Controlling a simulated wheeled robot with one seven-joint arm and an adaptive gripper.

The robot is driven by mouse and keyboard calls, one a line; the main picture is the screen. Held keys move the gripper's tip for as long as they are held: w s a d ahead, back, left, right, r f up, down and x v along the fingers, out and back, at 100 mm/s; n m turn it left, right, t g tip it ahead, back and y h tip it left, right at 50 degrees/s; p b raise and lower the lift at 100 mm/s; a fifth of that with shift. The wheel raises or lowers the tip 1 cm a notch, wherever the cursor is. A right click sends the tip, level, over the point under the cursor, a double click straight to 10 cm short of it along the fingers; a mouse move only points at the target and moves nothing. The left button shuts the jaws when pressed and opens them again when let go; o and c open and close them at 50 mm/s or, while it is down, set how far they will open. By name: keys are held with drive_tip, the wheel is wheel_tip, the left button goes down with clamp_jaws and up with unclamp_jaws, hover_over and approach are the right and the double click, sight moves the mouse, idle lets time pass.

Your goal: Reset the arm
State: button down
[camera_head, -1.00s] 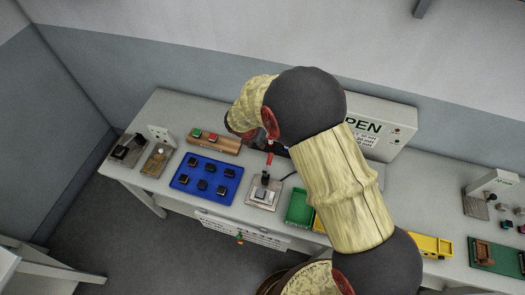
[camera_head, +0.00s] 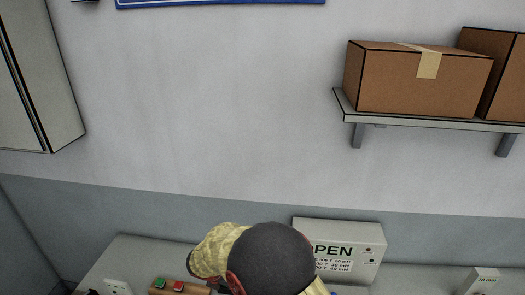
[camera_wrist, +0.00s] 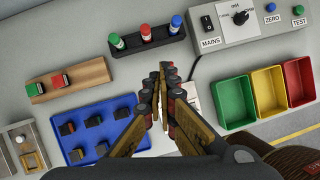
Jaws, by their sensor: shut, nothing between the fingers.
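My gripper (camera_wrist: 166,100) shows in the wrist view, its two fingers together and empty above the workbench (camera_wrist: 70,30). Below and beside it lie a blue tray (camera_wrist: 76,157) with several dark square parts on the left, and green (camera_wrist: 232,100), yellow (camera_wrist: 268,88) and red (camera_wrist: 299,80) bins on the right. In the head view only the upper part of my arm shows at the bottom edge, and my gripper is out of sight there.
A rack (camera_wrist: 148,44) with green, red and blue-topped items stands beyond the fingers. A wooden block (camera_wrist: 85,73) with red and green buttons is at left. A grey control box (camera_wrist: 225,35) is at upper right. Cardboard boxes (camera_head: 420,82) sit on a wall shelf (camera_head: 430,122).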

drive_tip(key=s+d+r+m+y+b, duration=0.1)
drive_tip(key=s+d+r+m+b, duration=0.2)
drive_tip(key=s+d+m+b, duration=0.9)
drive_tip(key=s+d+r+m+t+y+b, duration=0.1)
drive_tip(key=s+d+r+m+b, duration=0.3)
drive_tip(key=s+d+m+b, duration=0.8)
drive_tip(key=s+d+m, duration=0.3)
drive_tip(key=d+m, duration=0.5)
drive_tip(key=shift+s+d+r+b, duration=0.2)
drive_tip(key=shift+s+d+b, duration=0.2)
